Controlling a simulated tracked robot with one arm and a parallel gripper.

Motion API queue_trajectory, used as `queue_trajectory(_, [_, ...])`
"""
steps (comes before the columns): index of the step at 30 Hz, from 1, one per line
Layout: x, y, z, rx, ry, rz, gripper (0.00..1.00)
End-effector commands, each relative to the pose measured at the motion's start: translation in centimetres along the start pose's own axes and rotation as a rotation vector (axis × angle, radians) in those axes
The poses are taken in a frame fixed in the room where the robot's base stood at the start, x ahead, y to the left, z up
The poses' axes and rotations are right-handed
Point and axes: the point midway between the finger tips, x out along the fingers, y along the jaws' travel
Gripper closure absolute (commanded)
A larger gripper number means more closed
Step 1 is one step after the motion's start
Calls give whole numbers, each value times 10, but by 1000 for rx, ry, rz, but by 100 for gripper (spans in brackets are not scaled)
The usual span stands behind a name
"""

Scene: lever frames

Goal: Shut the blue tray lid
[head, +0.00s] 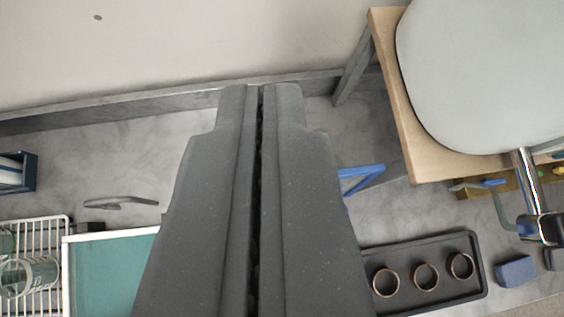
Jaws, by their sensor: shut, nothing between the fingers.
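My gripper (261,95) is shut and empty, reaching up the middle of the head view with its two dark grey fingers together. A blue angled frame piece (362,172) shows just right of the gripper, partly hidden behind it. I cannot tell whether it belongs to the blue tray lid. No whole blue tray or lid is clearly visible; the gripper covers the middle of the counter. I cannot tell whether the gripper touches anything.
A black tray (440,299) with three copper-coloured rings lies at lower right. A teal panel with a white rim (110,270) and a white wire rack (40,225) with glasses are at lower left. A wooden frame with a pale grey panel (480,75) stands at upper right.

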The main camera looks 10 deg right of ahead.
Motion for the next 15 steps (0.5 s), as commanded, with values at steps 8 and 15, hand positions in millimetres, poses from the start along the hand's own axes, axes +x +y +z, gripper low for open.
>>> queue_trajectory(8, [83,6,29,-26,-219,-36,100])
queue_trajectory(15, [143,12,69,-46,-398,-61,100])
